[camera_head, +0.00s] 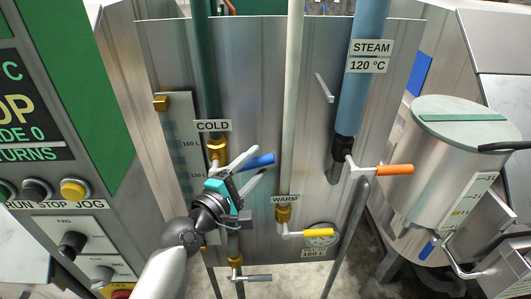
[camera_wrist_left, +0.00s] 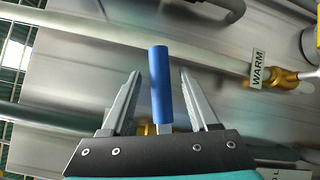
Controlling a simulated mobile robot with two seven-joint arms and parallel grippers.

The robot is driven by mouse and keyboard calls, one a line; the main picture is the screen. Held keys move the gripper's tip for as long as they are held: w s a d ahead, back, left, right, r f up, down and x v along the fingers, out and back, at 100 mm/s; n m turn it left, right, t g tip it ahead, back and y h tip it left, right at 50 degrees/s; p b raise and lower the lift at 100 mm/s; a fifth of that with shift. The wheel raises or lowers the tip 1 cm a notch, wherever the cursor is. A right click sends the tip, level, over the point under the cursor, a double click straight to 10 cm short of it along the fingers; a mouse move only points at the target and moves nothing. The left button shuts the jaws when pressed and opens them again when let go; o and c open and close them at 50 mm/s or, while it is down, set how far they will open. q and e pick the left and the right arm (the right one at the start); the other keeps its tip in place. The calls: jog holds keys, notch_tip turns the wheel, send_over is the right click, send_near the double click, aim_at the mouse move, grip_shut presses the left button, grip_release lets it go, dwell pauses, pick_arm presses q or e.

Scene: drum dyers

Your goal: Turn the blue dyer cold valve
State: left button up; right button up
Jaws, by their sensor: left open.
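The cold valve's blue handle (camera_head: 258,162) shows in the head view just below the COLD label (camera_head: 213,126), on the dark green pipe (camera_head: 205,70) with a brass fitting (camera_head: 216,150). The handle points to the right. My left gripper (camera_head: 256,168) is open around the handle, with one finger on each side. In the left wrist view the blue handle (camera_wrist_left: 160,85) stands between the two fingers of the gripper (camera_wrist_left: 158,90), with a gap on both sides. The valve body is largely hidden behind the gripper. My right gripper is not in view.
The WARM valve's yellow handle (camera_head: 305,233) is below right of the gripper. The STEAM valve's orange handle (camera_head: 394,170) is further right. A control panel (camera_head: 60,200) stands at left. A steel tank (camera_head: 440,165) stands at right. Another lever (camera_head: 258,278) is low on the pipe.

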pick_arm(q)
jog(key=shift+x, duration=2.35)
grip_shut()
